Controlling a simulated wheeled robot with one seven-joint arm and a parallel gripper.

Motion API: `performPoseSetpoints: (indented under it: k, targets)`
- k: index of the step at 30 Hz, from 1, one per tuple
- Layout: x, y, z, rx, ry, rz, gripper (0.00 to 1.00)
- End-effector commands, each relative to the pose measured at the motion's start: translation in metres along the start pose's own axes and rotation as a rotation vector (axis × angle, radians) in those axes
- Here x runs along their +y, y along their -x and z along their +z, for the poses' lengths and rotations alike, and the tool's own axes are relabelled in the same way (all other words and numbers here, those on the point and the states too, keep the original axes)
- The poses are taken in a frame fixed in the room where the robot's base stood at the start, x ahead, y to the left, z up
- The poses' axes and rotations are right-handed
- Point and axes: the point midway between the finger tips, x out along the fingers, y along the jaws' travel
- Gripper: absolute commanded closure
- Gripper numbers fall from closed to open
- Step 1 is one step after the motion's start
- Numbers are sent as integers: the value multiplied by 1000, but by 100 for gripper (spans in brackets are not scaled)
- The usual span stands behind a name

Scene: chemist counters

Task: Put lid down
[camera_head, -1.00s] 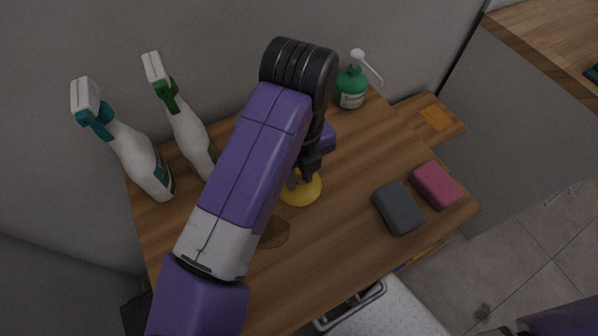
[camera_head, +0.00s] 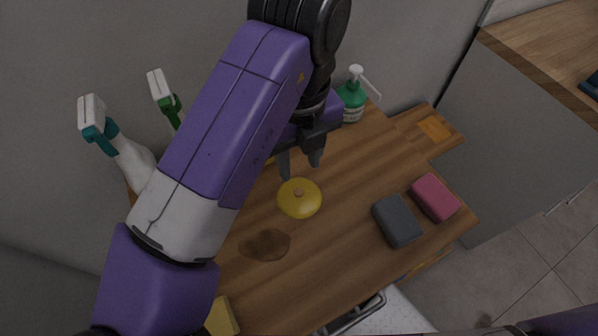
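My arm hides part of the counter to the left.
A grey sponge (camera_head: 397,220) and a pink sponge (camera_head: 434,198) lie to the right. A green pump bottle (camera_head: 351,100) stands at the back. Two spray bottles (camera_head: 133,160) stand at the left, partly hidden.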

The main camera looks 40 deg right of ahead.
Motion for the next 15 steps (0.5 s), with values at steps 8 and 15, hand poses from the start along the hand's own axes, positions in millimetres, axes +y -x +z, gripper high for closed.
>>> performPoseSetpoints:
  k: [8, 15]
  targets:
    - [0, 25, 0, 0, 0, 1, 60]
    - [0, 26, 0, 0, 1, 0, 60]
